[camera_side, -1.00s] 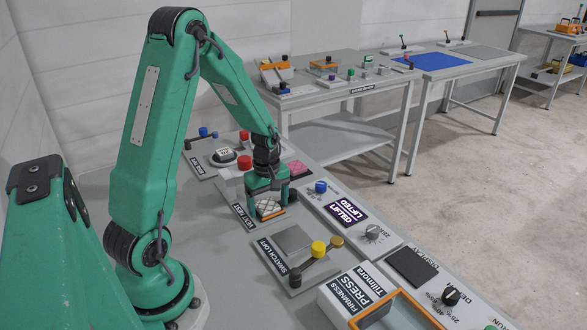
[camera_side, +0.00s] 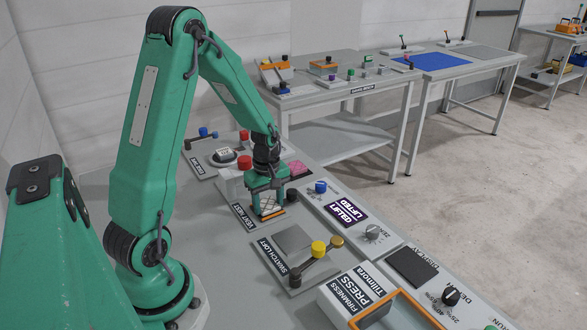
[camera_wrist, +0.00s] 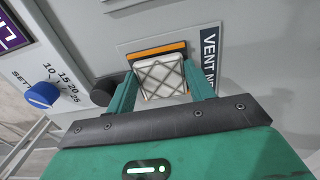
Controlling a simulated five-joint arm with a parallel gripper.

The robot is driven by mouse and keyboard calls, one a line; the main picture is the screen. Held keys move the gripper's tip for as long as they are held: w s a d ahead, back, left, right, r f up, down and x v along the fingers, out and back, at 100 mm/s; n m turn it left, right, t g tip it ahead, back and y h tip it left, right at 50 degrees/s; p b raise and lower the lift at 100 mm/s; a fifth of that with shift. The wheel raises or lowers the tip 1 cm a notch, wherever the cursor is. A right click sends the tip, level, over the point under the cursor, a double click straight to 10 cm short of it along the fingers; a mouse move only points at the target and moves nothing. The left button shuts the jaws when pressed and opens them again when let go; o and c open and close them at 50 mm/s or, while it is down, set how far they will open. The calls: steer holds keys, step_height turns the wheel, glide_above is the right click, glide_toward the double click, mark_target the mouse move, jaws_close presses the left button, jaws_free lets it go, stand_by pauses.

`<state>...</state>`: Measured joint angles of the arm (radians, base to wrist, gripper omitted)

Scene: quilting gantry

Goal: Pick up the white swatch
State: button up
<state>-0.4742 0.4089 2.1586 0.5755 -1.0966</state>
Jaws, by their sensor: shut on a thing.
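The white swatch (camera_wrist: 160,80) is a pale square pad with a dark crosshatch pattern. In the wrist view it sits between the two green fingers of my gripper (camera_wrist: 159,72), which are shut on its sides. In the side view my gripper (camera_side: 268,201) points down over the vent nest, with the swatch (camera_side: 268,204) between its fingers. The nest's orange edge (camera_wrist: 157,48) shows beyond the swatch in the wrist view. The swatch looks slightly above the nest, though the gap is hard to tell.
A blue knob (camera_side: 320,187) and the purple "LIFTED" panel (camera_side: 346,213) are to the right. The swatch loft plate (camera_side: 293,240), with a yellow knob (camera_side: 319,249), is in front.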

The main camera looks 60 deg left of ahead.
mark_target(269, 206)
steer(key=shift+r, duration=0.65)
step_height(269, 206, up, 2)
steer(key=shift+r, duration=0.15)
steer(key=d+r, duration=0.7)
steer(key=d, duration=0.4)
steer(key=shift+s+d, duration=0.3)
steer(key=shift+s, duration=0.1)
steer(key=s+d, duration=0.4)
steer(key=d, duration=0.8)
steer(key=shift+d+r, duration=0.15)
steer(key=shift+d, duration=0.1)
